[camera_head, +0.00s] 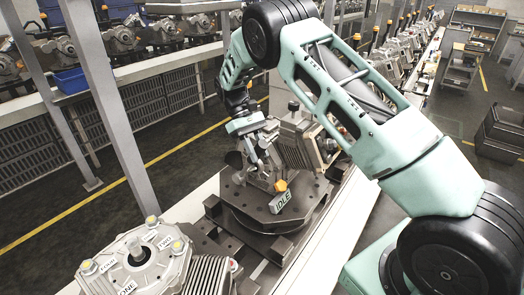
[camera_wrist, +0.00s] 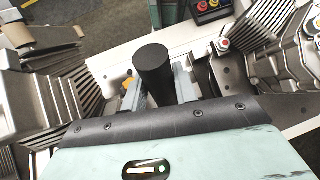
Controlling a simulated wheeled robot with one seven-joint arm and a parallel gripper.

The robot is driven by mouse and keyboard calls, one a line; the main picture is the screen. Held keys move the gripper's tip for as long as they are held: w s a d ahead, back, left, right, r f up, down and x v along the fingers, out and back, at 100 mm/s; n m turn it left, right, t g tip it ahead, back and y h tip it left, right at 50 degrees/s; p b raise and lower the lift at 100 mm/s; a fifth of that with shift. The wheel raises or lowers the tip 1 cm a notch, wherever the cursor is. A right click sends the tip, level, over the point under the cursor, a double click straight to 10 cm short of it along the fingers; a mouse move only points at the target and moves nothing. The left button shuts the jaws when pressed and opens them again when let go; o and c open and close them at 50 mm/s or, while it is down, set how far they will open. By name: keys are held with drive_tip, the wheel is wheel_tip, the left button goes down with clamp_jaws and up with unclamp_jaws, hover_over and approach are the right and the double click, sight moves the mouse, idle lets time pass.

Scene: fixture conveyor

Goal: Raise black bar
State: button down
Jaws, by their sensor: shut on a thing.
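The black bar (camera_wrist: 153,68) is a thick dark cylinder. In the wrist view its round end faces the camera, and it stands between the two grey fingers of my gripper (camera_wrist: 158,88). The fingers are shut on it. In the head view my gripper (camera_head: 264,168) reaches down over a dark round fixture plate (camera_head: 250,212) on the conveyor. A grey tag reading IDLE (camera_head: 283,204) sits at the front of this fixture, below an orange knob (camera_head: 281,185). I cannot clearly make out the bar in the head view, nor whether it touches the fixture.
A grey gearbox housing (camera_head: 135,258) with labels ONE, TWO and FOUR stands at the front left. A finned motor housing (camera_head: 298,140) stands close behind my gripper. More machines line the conveyor and the rack at left. A dark aisle floor (camera_head: 150,140) is free.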

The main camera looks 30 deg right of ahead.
drive_tip(key=shift+w+a+r+g+h, duration=0.15)
drive_tip(key=shift+w+g, duration=0.15)
drive_tip(key=shift+w, duration=0.1)
drive_tip(key=shift+w+a+r+g+h, duration=0.15)
drive_tip(key=shift+w+g, duration=0.15)
drive_tip(key=shift+w, duration=0.05)
drive_tip(key=c, duration=1.1)
unclamp_jaws()
